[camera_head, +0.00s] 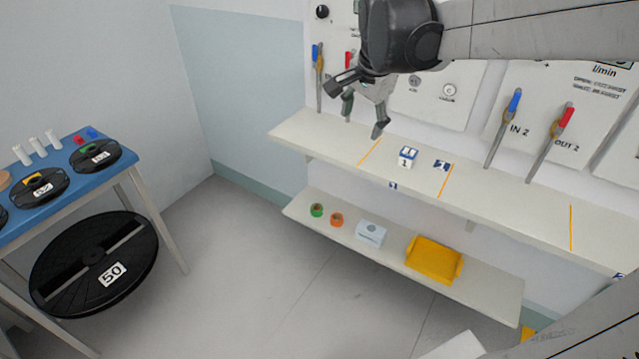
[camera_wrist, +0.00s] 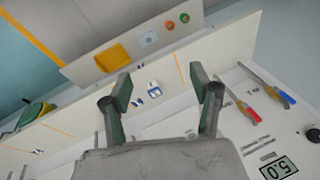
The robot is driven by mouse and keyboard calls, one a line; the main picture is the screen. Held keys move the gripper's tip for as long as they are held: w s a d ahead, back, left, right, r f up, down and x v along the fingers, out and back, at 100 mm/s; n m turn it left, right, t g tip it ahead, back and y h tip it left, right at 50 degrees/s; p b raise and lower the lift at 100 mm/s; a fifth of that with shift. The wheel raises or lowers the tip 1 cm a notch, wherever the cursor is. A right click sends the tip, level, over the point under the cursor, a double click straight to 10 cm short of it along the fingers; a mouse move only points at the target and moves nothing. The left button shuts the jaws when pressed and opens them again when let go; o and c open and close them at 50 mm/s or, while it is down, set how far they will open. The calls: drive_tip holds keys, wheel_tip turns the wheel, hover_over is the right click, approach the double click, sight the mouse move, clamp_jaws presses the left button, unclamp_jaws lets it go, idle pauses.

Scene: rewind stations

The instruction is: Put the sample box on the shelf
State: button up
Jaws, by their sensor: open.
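A small white box with blue markings (camera_head: 408,157), perhaps the sample box, stands on the upper shelf (camera_head: 310,133) between two orange lines. In the wrist view the small box (camera_wrist: 154,88) shows between my fingers, beyond their tips. A pale box with a round mark (camera_head: 370,233) stands on the lower shelf (camera_head: 482,292); I cannot tell for sure which box the task names. My gripper (camera_head: 362,108) is open and empty, above the upper shelf and to the left of the small box, apart from it.
A green roll (camera_head: 317,210), an orange roll (camera_head: 337,220) and a yellow bin (camera_head: 434,259) share the lower shelf. Panels with red- and blue-handled levers (camera_head: 506,125) stand behind the upper shelf. A blue table (camera_head: 50,196) with black reels is at left. Floor between is clear.

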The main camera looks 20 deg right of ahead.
drive_tip(key=s+a+f+n+t, duration=0.1)
drive_tip(key=s+a+f+n, duration=0.1)
drive_tip(key=s+a+n, duration=0.4)
drive_tip(key=s+a+f+n+t+y, duration=0.1)
drive_tip(key=s+a+f+n+t, duration=0.1)
drive_tip(key=s+a+n, duration=0.5)
drive_tip(key=s+a+f, duration=0.1)
drive_tip(key=s, duration=0.3)
drive_tip(key=shift+s+n+t, duration=0.2)
drive_tip(key=shift+n+t, duration=0.1)
